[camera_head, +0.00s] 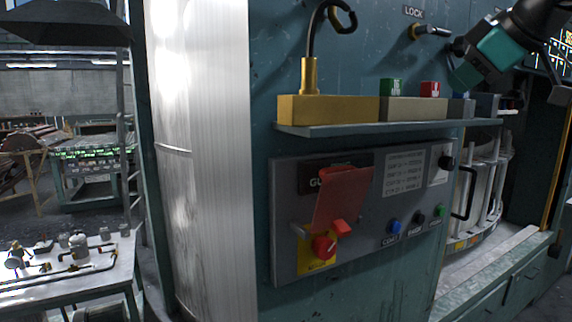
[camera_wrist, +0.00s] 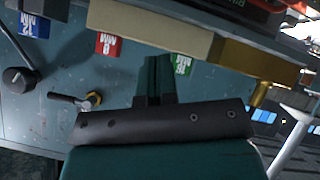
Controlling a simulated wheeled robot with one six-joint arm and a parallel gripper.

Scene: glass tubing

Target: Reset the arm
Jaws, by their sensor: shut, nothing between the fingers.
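My gripper (camera_wrist: 154,80) shows in the wrist view as two dark teal fingers side by side, closed together with nothing seen between them. Behind them lie a black bracket and a teal body. In the head view, the teal and black end of my arm (camera_head: 495,52) is at the upper right, in front of the blue-green cabinet and above the right end of the shelf. The fingertips are hard to make out there. The wrist picture looks upside down, with the cabinet face and shelf beyond the fingers. I see no contact with them.
The shelf (camera_head: 352,128) bears a brass block with a hooked rod (camera_head: 309,75) and blocks with green (camera_head: 391,87) and red (camera_head: 430,89) labels. A LOCK handle (camera_head: 432,31) sticks out above. Below is a panel with a red flap (camera_head: 341,198) and buttons.

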